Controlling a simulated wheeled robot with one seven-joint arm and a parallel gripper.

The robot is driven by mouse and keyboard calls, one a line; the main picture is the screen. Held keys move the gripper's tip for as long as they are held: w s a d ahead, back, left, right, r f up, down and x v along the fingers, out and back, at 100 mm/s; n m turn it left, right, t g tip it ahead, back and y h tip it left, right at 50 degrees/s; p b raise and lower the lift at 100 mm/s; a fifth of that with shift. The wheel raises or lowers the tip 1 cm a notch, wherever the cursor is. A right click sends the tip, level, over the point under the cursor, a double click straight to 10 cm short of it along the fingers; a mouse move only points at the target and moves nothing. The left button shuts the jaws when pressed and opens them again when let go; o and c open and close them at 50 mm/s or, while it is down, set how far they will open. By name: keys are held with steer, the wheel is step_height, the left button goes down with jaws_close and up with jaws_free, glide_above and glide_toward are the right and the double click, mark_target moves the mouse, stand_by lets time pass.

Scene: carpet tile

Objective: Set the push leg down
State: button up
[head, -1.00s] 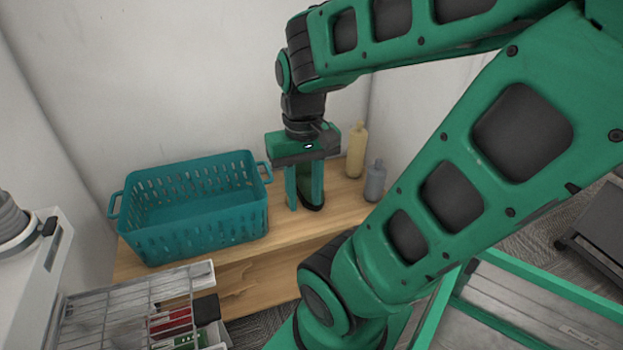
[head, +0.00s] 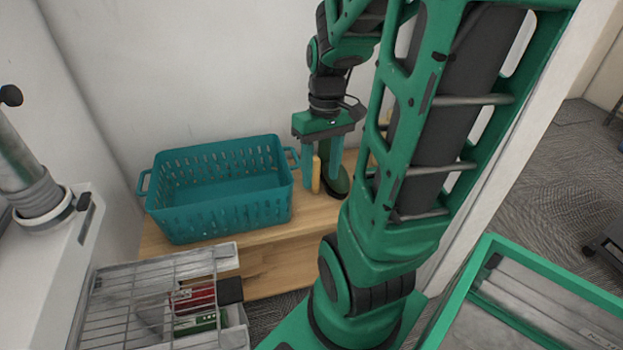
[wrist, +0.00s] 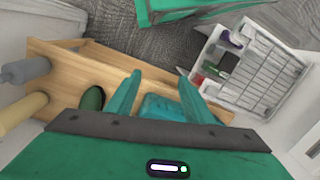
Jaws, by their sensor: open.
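My gripper (head: 322,184) is open, its two teal fingers pointing down over the wooden table. It also shows in the wrist view (wrist: 160,74). A dark green rounded thing (head: 338,182) stands just by the right finger in the head view. It shows as a dark oval (wrist: 92,98) outside the left finger in the wrist view. I cannot tell for certain which of these is the push leg.
A teal slotted basket (head: 220,205) stands on the table (head: 270,270), left of my gripper. In the wrist view, a grey bottle (wrist: 25,70) and a cream bottle (wrist: 22,112) stand at the left. A wire rack (head: 140,290) sits at the front left.

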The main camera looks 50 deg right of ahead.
steer(key=w+d+f+n+y, duration=0.35)
steer(key=w+d+f, duration=0.2)
steer(key=f, duration=0.35)
steer(key=n+t, duration=0.2)
steer(key=t, duration=1.6)
glide_toward(316, 176)
step_height(316, 176, up, 3)
steer(key=s+d, duration=0.1)
steer(key=shift+w+f+h, duration=0.1)
steer(key=shift+w+h, duration=0.1)
steer(key=shift+h, duration=0.05)
steer(key=x, duration=0.5)
steer(key=shift+d+x, duration=0.2)
steer(key=shift+x, duration=2.3)
steer(key=shift+f, duration=0.15)
jaws_close()
